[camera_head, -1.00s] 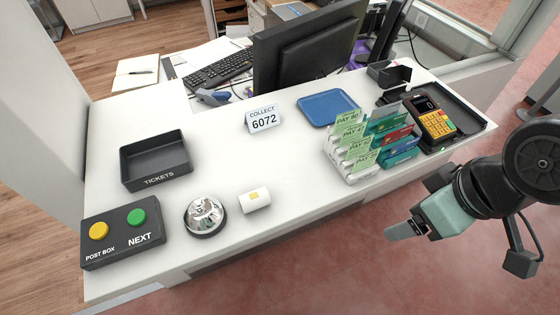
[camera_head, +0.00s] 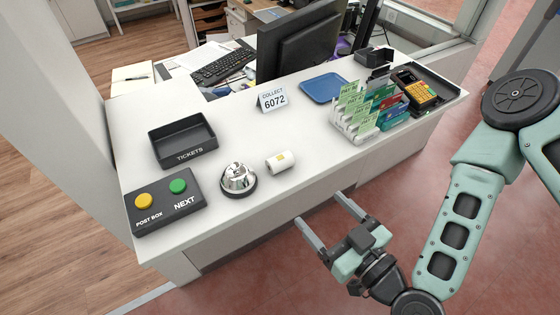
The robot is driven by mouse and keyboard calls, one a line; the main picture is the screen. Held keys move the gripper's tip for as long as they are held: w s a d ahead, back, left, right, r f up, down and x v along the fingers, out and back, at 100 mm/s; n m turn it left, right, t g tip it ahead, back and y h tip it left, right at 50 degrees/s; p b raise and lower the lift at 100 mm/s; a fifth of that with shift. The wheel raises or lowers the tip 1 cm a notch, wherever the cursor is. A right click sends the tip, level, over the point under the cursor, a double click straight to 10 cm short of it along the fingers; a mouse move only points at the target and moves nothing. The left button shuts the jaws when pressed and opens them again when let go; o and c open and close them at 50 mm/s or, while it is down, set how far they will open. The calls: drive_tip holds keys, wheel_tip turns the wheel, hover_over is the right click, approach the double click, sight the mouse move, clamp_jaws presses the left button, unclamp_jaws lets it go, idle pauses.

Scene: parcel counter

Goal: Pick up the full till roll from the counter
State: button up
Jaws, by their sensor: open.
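My gripper (camera_head: 317,214) is open and empty. In the picture it is below and to the right of the roll, over the red floor in front of the counter. Its two fingers point up and left toward the counter's front side and do not touch the roll.
The bell (camera_head: 238,178), a button box (camera_head: 165,201) and a black tickets tray (camera_head: 182,140) stand on the left. A number card (camera_head: 272,98), blue tray (camera_head: 324,88), leaflet rack (camera_head: 366,115) and card terminal (camera_head: 414,88) stand behind and right. The counter is clear between the roll and rack.

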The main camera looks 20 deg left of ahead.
drive_tip(key=t+b, duration=0.1)
drive_tip(key=b, duration=1.3)
approach(282, 161)
drive_tip(key=w, duration=0.1)
drive_tip(key=shift+m+h, duration=0.3)
drive_tip(key=shift+m, duration=0.1)
drive_tip(key=p+x, duration=0.1)
drive_tip(key=x, duration=0.3)
drive_tip(key=shift+a+r, duration=0.15)
drive_tip(key=shift+a, duration=0.2)
drive_tip(key=p+x, duration=0.1)
drive_tip(key=x, duration=0.3)
drive_tip(key=shift+a+p, duration=0.35)
drive_tip(key=shift+p, duration=0.05)
drive_tip(key=shift+w+a, duration=0.4)
drive_tip(key=shift+a, duration=0.1)
drive_tip(key=c, duration=1.1)
